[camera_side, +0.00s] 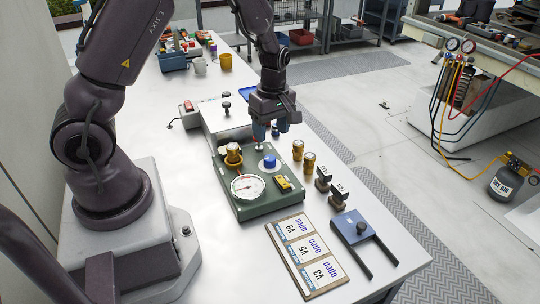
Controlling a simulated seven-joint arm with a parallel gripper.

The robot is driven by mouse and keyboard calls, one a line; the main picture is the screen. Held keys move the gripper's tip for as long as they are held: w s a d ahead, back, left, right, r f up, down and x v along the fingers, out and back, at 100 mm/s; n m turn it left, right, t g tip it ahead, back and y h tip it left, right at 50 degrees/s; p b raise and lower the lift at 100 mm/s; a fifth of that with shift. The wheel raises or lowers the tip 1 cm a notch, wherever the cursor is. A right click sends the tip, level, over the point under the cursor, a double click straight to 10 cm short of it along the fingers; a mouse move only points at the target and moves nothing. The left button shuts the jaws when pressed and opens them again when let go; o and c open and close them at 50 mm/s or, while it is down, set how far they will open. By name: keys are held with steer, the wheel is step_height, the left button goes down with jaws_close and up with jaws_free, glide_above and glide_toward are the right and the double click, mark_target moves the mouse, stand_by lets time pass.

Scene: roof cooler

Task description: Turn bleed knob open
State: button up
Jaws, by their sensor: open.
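A green block (232,206) on the bench carries a white dial gauge (247,186), a brass fitting (233,155), a blue knob (270,161) on a white disc, and a yellow part (284,183). A small pale metal knob (259,147) stands at the block's far edge. No readable label shows which one is the bleed knob. My gripper (271,129) points down, open, with its fingers just above and behind the small metal knob. Contact between fingers and knob cannot be told; the fingers partly hide that area.
A board of "open" cards (306,255) lies in front. A pale box (220,117) with a black knob stands behind. The bench's right edge is close.

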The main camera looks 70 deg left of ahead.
mark_target(270, 157)
step_height(270, 157, down, 8)
steer(key=shift+s+f, duration=0.1)
steer(key=shift+s, duration=0.05)
steer(key=shift+c, duration=0.2)
steer(key=c, duration=0.9)
